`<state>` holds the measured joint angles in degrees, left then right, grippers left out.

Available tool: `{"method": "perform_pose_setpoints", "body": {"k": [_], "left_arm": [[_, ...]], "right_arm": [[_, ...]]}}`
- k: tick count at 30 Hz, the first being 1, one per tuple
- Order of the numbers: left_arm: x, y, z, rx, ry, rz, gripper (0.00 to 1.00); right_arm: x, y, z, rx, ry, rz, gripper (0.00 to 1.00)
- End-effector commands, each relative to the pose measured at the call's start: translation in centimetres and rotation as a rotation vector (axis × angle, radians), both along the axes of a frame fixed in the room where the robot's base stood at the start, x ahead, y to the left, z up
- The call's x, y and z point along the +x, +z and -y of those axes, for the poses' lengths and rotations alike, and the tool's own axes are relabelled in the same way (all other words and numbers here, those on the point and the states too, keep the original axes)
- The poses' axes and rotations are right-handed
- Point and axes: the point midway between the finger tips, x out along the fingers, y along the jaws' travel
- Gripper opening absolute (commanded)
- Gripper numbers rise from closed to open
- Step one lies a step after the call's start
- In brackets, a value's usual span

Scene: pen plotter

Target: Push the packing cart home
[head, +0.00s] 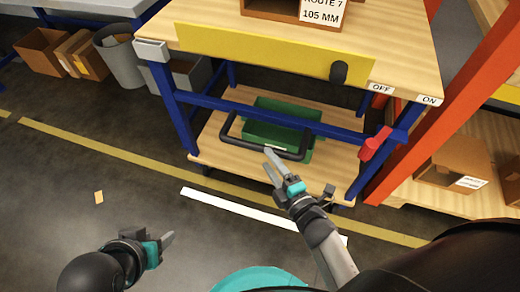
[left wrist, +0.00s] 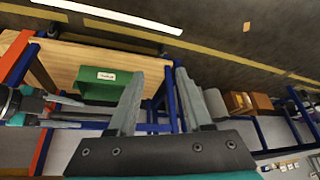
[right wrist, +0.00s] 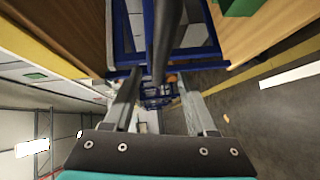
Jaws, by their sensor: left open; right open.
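The packing cart has a wooden top (head: 400,50), a blue frame and a wooden lower shelf (head: 215,150). A black push handle (head: 232,132) sticks out from its near side. My right gripper (head: 272,163) is open at the handle's near bar, toward its right end. In the right wrist view the black handle (right wrist: 167,40) runs between the open fingers; I cannot tell whether they touch it. My left gripper (head: 170,243) is open and empty, over the floor to the left, away from the handle. In the left wrist view its fingers (left wrist: 155,95) are apart with nothing between them.
A green bin (head: 275,108) sits on the lower shelf. A red lever (head: 374,144) is at the right leg, below OFF and ON labels. A white floor strip (head: 230,212) and yellow line (head: 110,152) lie in front. An orange rack post (head: 425,120) stands close right.

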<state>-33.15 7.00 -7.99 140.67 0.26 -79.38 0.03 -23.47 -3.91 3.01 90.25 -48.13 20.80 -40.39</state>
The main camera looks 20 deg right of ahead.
Motion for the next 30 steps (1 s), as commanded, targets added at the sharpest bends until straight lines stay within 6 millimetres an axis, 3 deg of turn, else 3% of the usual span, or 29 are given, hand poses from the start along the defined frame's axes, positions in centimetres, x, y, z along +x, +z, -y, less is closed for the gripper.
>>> {"method": "perform_pose_setpoints", "body": {"k": [1, 15, 30], "left_arm": [[0.4, -0.3, 0.4, -0.012, -0.008, 0.030, 0.50], [3.1, -0.7, 3.4, -0.106, -0.051, 0.247, 0.50], [3.5, -0.5, 4.0, -0.124, -0.057, 0.287, 0.50]], "right_arm": [[1.0, -0.2, -0.2, -0.002, 0.003, 0.005, 0.57], [5.1, -0.8, -1.1, 0.000, 0.001, 0.000, 0.57], [5.7, -0.8, -1.2, 0.000, 0.000, 0.000, 0.56]]}}
